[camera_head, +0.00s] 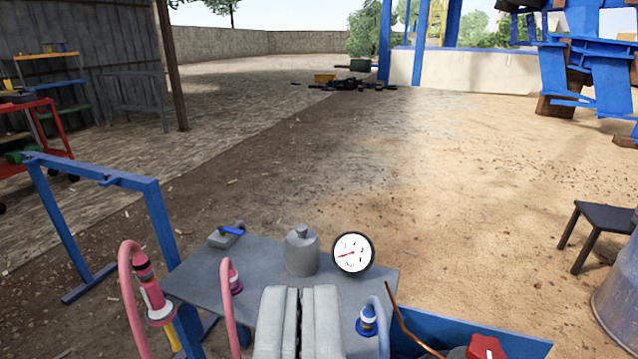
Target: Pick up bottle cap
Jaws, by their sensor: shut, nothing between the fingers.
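A grey rounded cap-like piece with a small knob on top (302,254) stands upright on the grey metal table (205,270). It looks like the bottle cap, though I cannot be sure. My gripper (301,292) is at the bottom middle of the view, with its two pale grey fingers together and nothing between them. In the picture the fingertips lie just below the cap piece, apart from it as far as I can see. The cap's lower front edge shows just above the fingertips.
A round white gauge (353,254) stands right of the cap. A pink hose (231,280) and a blue hose fitting (367,320) flank my gripper. A blue-handled grey part (227,235) lies at the table's back left. A blue frame (100,180) stands left, a dark stool (603,220) right.

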